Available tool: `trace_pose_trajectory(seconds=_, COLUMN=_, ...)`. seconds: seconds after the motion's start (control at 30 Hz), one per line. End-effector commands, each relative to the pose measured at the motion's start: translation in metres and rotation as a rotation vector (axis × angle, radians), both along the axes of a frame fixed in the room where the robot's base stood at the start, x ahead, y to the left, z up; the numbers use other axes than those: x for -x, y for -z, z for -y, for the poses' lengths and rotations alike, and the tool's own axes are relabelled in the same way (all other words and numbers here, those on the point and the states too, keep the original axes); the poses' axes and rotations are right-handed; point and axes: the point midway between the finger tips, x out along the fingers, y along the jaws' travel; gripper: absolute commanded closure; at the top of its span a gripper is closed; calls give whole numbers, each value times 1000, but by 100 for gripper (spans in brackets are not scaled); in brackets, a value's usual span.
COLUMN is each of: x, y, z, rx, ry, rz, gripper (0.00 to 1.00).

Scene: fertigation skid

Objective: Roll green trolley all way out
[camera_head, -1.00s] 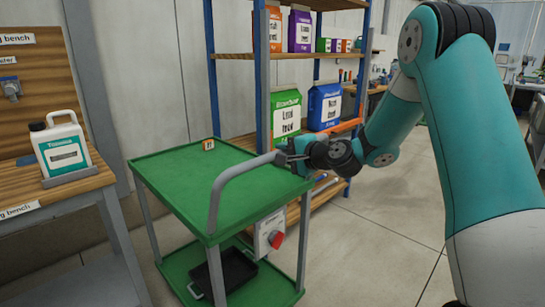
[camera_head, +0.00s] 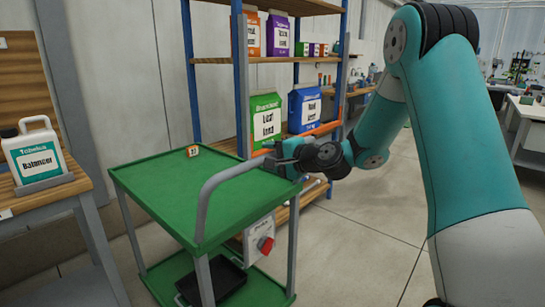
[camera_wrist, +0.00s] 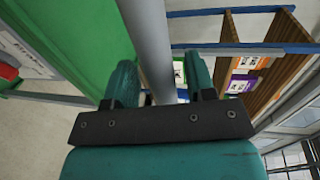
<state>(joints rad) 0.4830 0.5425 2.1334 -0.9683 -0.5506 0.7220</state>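The green trolley (camera_head: 165,205) stands on the floor in front of the shelf rack. It has a green top, a lower green shelf and grey legs. Its curved grey handle (camera_head: 225,178) rises over the near right side; the handle's bar (camera_wrist: 150,45) also shows in the wrist view, running between my fingers. My gripper (camera_head: 280,160) is at the far right end of this handle. In the wrist view my gripper (camera_wrist: 163,97) has its fingers close around the bar; the exact contact is partly hidden.
A small orange-and-white tag (camera_head: 192,151) is on the trolley top, a black tray (camera_head: 220,278) below. The bench (camera_head: 75,190) with a white jug (camera_head: 38,158) is close left. Floor (camera_head: 370,240) at right is clear.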

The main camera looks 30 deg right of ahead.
Motion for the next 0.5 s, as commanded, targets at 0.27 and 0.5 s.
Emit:
trace_pose_trajectory(seconds=0.27, x=7, y=-1, z=4, rx=0, ry=3, rz=1, gripper=50)
trace_pose_trajectory(seconds=0.5, x=52, y=-10, z=20, rx=0, ry=9, rz=2, gripper=50)
